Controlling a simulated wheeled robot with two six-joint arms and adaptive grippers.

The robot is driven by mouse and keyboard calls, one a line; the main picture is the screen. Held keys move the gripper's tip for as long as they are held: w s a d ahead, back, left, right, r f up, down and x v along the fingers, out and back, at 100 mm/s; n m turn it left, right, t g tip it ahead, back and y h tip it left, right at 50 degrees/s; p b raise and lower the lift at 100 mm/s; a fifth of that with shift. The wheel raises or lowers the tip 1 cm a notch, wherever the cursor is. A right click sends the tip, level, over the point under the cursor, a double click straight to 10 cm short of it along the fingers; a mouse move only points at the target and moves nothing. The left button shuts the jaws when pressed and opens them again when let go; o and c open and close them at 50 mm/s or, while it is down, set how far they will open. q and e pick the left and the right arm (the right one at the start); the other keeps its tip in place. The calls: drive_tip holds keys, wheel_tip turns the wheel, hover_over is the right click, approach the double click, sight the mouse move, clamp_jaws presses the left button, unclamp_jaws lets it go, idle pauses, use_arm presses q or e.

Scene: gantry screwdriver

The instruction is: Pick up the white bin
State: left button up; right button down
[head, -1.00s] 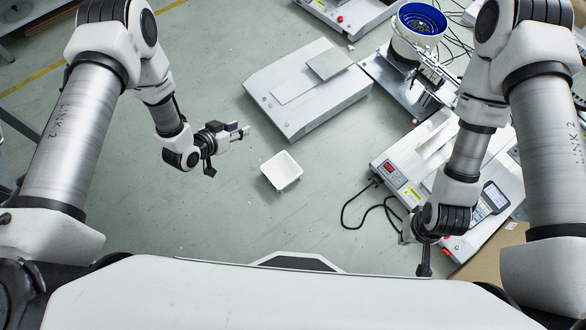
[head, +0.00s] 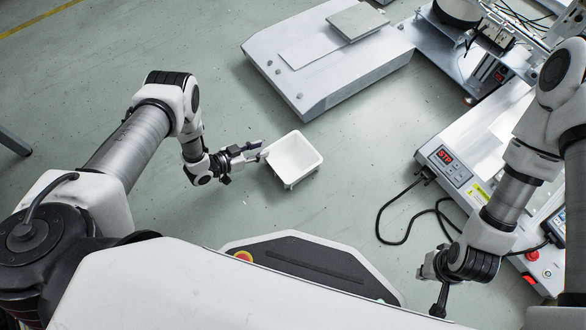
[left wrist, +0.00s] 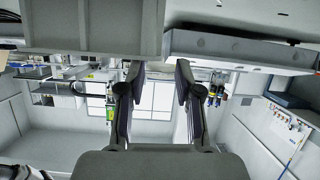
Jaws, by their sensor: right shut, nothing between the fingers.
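The white bin (head: 293,162) is small, square and open-topped, and it looks empty. It stands upright on the green-grey floor in the middle of the head view. My left gripper (head: 262,151) is at the bin's left rim, its fingers pointing right towards it. The left wrist view shows its two fingers (left wrist: 158,70) spread apart with nothing visible between them. Whether a finger touches the rim I cannot tell. My right gripper (head: 438,311) is shut and empty, low at the right, away from the bin.
A flat white machine (head: 320,65) lies behind the bin. The floor (head: 110,90) to the left of the bin is clear.

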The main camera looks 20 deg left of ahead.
sight(274, 146)
use_arm(q)
drive_tip(key=b+x, duration=0.2)
drive_tip(key=x, duration=0.1)
drive_tip(key=b+x, duration=0.2)
drive_tip(key=x, duration=0.2)
drive_tip(key=shift+d, duration=0.45)
drive_tip(key=shift+r, duration=0.25)
clamp_jaws()
